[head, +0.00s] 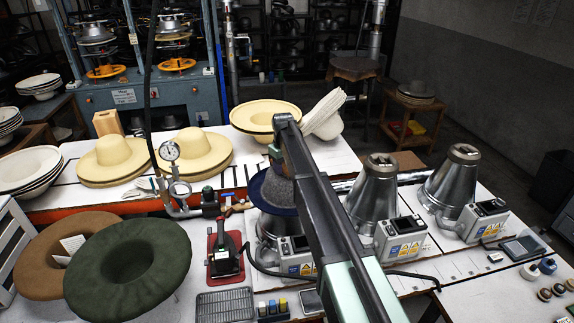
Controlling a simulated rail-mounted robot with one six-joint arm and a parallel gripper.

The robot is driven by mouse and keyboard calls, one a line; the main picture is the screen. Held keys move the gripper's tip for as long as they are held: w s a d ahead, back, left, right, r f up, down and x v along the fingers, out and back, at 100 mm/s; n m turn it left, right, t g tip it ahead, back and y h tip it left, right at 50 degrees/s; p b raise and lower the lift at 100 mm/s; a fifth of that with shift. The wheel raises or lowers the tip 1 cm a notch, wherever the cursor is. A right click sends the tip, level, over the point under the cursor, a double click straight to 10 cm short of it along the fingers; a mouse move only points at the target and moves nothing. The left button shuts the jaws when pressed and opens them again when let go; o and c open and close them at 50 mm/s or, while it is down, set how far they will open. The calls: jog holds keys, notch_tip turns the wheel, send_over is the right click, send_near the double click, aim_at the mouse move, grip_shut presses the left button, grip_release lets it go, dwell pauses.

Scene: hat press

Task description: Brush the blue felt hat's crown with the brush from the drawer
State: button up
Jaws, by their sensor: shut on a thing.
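The blue felt hat (256,192) sits on a metal cone press in the middle of the bench, its brim tilted in this view. My arm crosses in front and hides its right part. The crown shows as a greyish-blue dome beside the arm. My gripper (274,157) is at the far end of the arm, just above the crown, partly hidden behind the arm link. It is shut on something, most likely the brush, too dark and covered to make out. I cannot tell whether it touches the crown. The drawer is not clearly seen.
Two bare metal cones (374,188) stand to the right with control boxes. A red-based tool (224,252) and a green hat (130,270) are at left. Cream hats (112,158) line the back. A gauge and pipe (170,165) stand left of the blue hat.

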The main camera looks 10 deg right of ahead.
dwell(0.4)
jog(key=shift+w+d, duration=0.5)
jog(key=shift+d, duration=0.4)
jog(key=shift+w+d, duration=0.45)
jog(key=shift+d, duration=0.4)
jog(key=shift+s+a, duration=0.1)
jog(key=shift+s+a, duration=0.45)
jog(key=shift+a, duration=0.4)
jog(key=shift+s+a, duration=0.45)
jog(key=shift+a, duration=0.4)
jog(key=shift+w+d, duration=0.5)
jog(key=shift+d, duration=0.4)
jog(key=shift+w+d, duration=0.5)
jog(key=shift+d, duration=0.4)
